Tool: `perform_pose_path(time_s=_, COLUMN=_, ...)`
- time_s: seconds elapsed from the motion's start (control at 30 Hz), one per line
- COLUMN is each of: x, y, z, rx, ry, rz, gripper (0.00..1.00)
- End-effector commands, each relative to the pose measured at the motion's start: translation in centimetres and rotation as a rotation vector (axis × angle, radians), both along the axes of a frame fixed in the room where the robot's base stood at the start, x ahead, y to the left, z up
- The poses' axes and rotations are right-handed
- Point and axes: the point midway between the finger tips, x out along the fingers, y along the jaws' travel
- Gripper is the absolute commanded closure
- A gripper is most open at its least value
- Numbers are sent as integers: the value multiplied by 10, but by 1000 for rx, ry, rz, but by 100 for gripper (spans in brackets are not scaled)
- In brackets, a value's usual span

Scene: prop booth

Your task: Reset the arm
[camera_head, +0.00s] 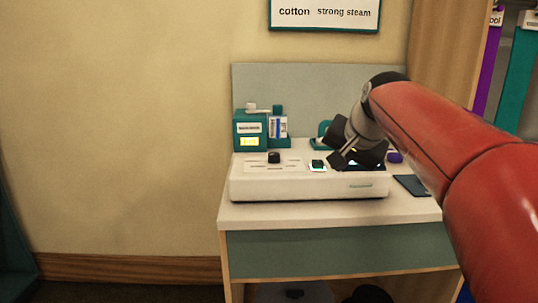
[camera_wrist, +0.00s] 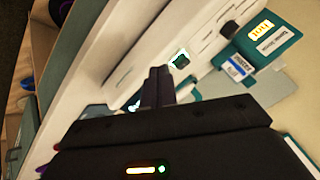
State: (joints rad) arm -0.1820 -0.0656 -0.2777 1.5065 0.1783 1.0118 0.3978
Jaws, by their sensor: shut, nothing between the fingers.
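My red arm reaches in from the right in the head view. My gripper (camera_head: 345,160) is just above the right part of a white console (camera_head: 300,187) on a small table. In the wrist view my gripper (camera_wrist: 157,75) has its dark fingers together, with nothing between them. The fingertips point towards the white console (camera_wrist: 150,40) near a lit green button (camera_wrist: 180,60). I cannot tell whether they touch it. The wrist hides part of the console's right side.
A grey panel (camera_head: 290,85) backs the table (camera_head: 330,212). A wooden cabinet side (camera_head: 445,50) stands at the right.

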Motion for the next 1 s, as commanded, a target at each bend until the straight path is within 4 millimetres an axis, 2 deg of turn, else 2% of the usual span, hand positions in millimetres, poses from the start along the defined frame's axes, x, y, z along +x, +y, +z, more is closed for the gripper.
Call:
perform_pose_path(time_s=0.03, x=-30, y=0, z=-12, rx=-20, ry=14, rz=35, gripper=100)
perform_pose_path(time_s=0.17, x=-99, y=6, z=-56, rx=-106, ry=57, rz=142, gripper=100)
perform_pose_path(time_s=0.3, x=-172, y=15, z=-111, rx=-218, ry=100, rz=260, gripper=100)
perform_pose_path(time_s=0.4, x=-213, y=19, z=-150, rx=-297, ry=129, rz=330, gripper=100)
perform_pose_path(time_s=0.5, x=-243, y=20, z=-180, rx=-357, ry=153, rz=380, gripper=100)
perform_pose_path(time_s=0.6, x=-259, y=21, z=-199, rx=-395, ry=169, rz=409, gripper=100)
perform_pose_path(time_s=0.7, x=-266, y=20, z=-207, rx=-410, ry=176, rz=421, gripper=100)
perform_pose_path(time_s=1.0, x=-266, y=21, z=-208, rx=-411, ry=178, rz=422, gripper=100)
